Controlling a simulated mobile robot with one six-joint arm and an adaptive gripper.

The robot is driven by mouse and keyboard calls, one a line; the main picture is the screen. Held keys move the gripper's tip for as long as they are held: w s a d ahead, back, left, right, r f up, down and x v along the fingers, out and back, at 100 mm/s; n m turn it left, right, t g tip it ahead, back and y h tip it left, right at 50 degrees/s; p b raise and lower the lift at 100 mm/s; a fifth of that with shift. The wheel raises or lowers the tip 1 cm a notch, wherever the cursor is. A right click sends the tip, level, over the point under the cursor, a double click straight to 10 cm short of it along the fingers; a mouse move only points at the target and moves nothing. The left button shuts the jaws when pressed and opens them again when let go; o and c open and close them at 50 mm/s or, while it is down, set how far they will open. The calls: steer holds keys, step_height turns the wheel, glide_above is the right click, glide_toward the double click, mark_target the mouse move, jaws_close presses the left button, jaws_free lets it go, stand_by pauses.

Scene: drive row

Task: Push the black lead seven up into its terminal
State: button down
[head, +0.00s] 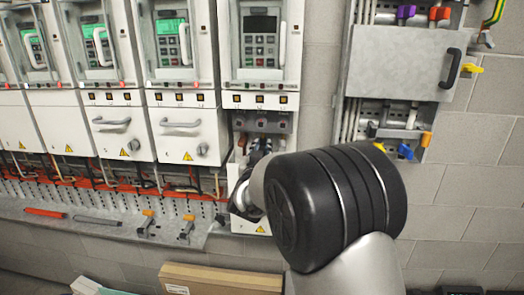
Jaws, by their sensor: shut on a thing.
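The open drive unit (263,40) is the rightmost of the row, its lower cover off. A grey terminal block (262,121) with several openings shows in its lower bay. My gripper (260,150) is just below that block, mostly hidden behind my own arm. Its dark fingers appear shut on the black lead, close under the terminals. The lead itself is hard to tell from the dark fingers, and I cannot see whether its end is inside terminal seven. Terminal numbers are too small to read.
Closed drive units with white covers (126,133) stand to the left. Below them a metal shelf (100,222) carries a red-handled tool (45,212) and orange-topped clamps (147,222). A grey panel (396,62) with coloured connectors is at right. A cardboard box (222,279) lies below.

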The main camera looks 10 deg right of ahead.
stand_by(0.4)
step_height(320, 180, up, 3)
steer(key=shift+f+p, duration=0.1)
steer(key=shift+p, duration=0.65)
steer(key=shift+f, duration=0.1)
steer(key=c, duration=1.5)
jaws_free()
steer(key=v, duration=1.2)
